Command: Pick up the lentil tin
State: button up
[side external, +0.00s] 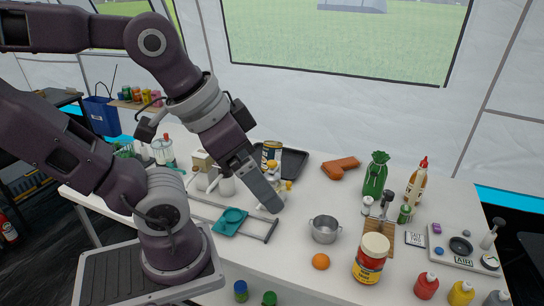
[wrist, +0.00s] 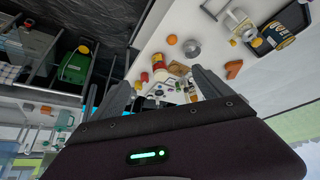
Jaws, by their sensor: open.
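A tin with a dark blue, cream and yellow label (side external: 271,151) stands by the black tray at the back of the white table; its lettering is too small to read, but it is the likeliest lentil tin. In the wrist view the tin (wrist: 279,36) is at the upper right, against the black tray. My gripper (side external: 270,197) hangs in front of the tin in the side view and overlaps small items there. In the wrist view my gripper (wrist: 165,90) has its two fingers wide apart, and the tin is not between them.
The black tray (side external: 294,163) is behind my gripper. A green bottle (side external: 376,175) and orange object (side external: 341,168) are right.

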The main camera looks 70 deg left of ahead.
jog(key=shift+o, duration=0.3)
jog(key=w+a+r+n, duration=0.2)
jog(key=w+a, duration=0.3)
jog(key=w, duration=0.6)
jog(key=w+a+f+n+y, duration=0.1)
jog(key=w+a+f+n, duration=0.2)
jog(key=w+a, duration=0.95)
jog(key=n+g+y, duration=0.2)
jog(key=n, duration=0.1)
send_near(270, 146)
jog(key=w+d, duration=0.5)
jog(key=w, duration=0.1)
jog(key=shift+n+g+y, duration=0.3)
jog(key=shift+n, duration=0.5)
jog(key=s+a+f, duration=0.1)
jog(key=a+f, duration=0.1)
jog(key=s+a+f, duration=0.1)
jog(key=a+f, duration=0.1)
jog(key=f, duration=0.1)
jog(key=s+a+f, duration=0.1)
jog(key=a+f, duration=0.1)
jog(key=a, duration=0.1)
jog(key=shift+s+f, duration=0.15)
jog(key=shift+f, duration=0.1)
jog(key=x, duration=0.6)
jog(key=shift+a+f, duration=0.15)
jog(key=shift+f, duration=0.2)
jog(key=c, duration=1.8)
jog(key=shift+r, duration=0.15)
grip_shut()
